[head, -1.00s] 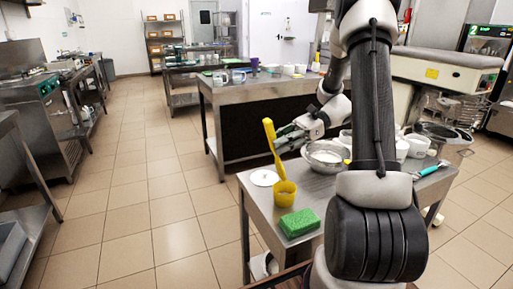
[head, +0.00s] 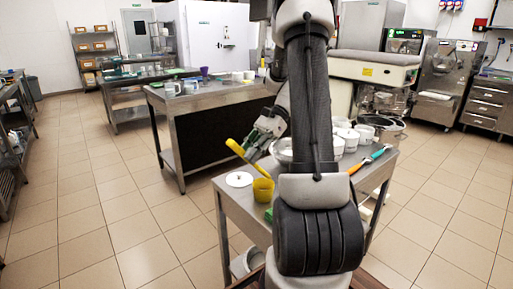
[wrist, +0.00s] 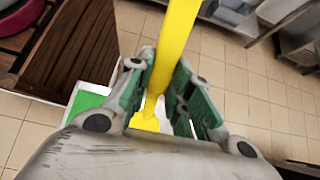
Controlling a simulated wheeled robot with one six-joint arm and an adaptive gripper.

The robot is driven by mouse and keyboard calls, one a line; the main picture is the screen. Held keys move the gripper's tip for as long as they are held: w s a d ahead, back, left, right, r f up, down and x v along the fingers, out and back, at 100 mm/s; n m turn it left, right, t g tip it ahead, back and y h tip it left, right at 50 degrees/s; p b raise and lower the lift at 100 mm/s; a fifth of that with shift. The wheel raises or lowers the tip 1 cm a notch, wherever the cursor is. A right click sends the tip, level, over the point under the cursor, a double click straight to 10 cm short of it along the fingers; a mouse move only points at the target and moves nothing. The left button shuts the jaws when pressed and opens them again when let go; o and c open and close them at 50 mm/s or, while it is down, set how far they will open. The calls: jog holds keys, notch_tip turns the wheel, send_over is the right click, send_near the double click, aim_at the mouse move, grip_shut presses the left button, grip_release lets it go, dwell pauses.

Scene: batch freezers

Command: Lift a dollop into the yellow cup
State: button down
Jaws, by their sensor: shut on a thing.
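My gripper (head: 256,141) is shut on a long yellow utensil (head: 237,149), also seen in the wrist view (wrist: 175,45). In the head view the utensil slants, its upper end to the left and its lower end just above or at the rim of the yellow cup (head: 263,191). I cannot tell whether they touch. The cup stands upright on the small steel table (head: 236,202). A metal bowl (head: 280,150) sits behind the cup, largely hidden by my arm. Whether the utensil carries a dollop is not clear.
A white round lid or plate (head: 239,179) lies left of the cup. A green sponge (head: 268,215) is at the front, partly hidden by my arm. White cups (head: 348,139) and an orange-and-teal-handled tool (head: 371,157) are on the right. Open tiled floor lies left.

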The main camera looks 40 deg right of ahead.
jog(key=a+f+h, duration=0.4)
jog(key=a+h, duration=0.1)
jog(key=h, duration=0.3)
jog(key=shift+a+h, duration=0.15)
jog(key=shift+h, duration=0.25)
jog(key=shift+s+f, duration=0.1)
dwell(0.4)
